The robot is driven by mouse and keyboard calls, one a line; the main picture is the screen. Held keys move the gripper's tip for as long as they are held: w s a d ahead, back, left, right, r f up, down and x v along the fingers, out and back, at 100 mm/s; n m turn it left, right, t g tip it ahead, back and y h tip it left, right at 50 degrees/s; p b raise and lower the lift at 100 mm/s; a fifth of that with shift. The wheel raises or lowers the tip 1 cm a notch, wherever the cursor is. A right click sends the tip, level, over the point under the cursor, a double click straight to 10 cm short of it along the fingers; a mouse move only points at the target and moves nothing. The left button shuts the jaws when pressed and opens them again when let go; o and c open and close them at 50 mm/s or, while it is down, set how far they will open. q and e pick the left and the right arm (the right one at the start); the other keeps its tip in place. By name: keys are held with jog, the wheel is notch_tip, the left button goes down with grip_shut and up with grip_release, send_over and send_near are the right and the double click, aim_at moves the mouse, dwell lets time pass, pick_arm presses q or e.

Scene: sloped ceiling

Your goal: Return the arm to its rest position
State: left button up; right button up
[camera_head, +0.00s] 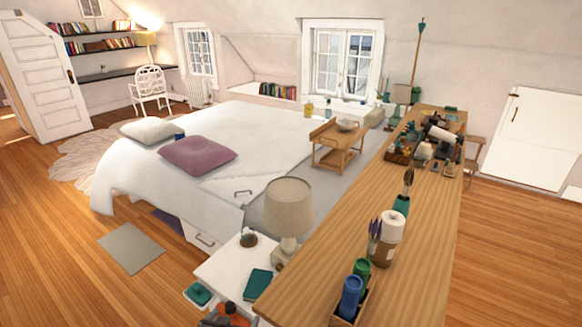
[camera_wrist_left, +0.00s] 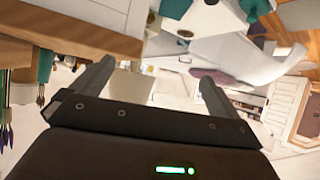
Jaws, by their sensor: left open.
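My left gripper (camera_head: 230,312) shows only partly at the bottom edge of the head view, beside the white nightstand (camera_head: 232,262). In the left wrist view my left gripper (camera_wrist_left: 156,80) has its two fingers spread wide apart with nothing between them. It is open and empty. My right gripper is in neither view.
A long wooden desk (camera_head: 340,262) runs along the right, with a crate of blue and green bottles (camera_head: 352,290) near its front end. The bed (camera_head: 235,130) lies behind. Wooden floor (camera_head: 60,240) is clear at left.

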pick_arm(q)
jog(key=s+a+g+y, duration=0.1)
jog(key=s+a+g, duration=0.35)
jog(key=s, duration=0.95)
jog(key=s+a+g+y, duration=0.1)
jog(key=s+a+g, duration=0.35)
jog(key=s, duration=0.85)
jog(key=s+f+b+x, duration=0.1)
jog(key=s+b+x, duration=0.15)
jog(key=x, duration=0.85)
jog(key=s+b+x, duration=0.2)
jog(key=b+x, duration=0.2)
jog(key=x, duration=0.7)
jog(key=s+a+f+b+x, duration=0.1)
jog(key=s+b+x, duration=0.2)
jog(key=x, duration=0.8)
jog(key=s+a+f+b, duration=0.2)
jog(key=s+f+b, duration=0.2)
jog(key=s+f, duration=0.4)
jog(key=s+a+f+g+b, duration=0.1)
jog(key=s+f+b, duration=0.3)
jog(key=s+f, duration=0.5)
notch_tip(320, 180, down, 7)
jog(key=shift+a, duration=0.45)
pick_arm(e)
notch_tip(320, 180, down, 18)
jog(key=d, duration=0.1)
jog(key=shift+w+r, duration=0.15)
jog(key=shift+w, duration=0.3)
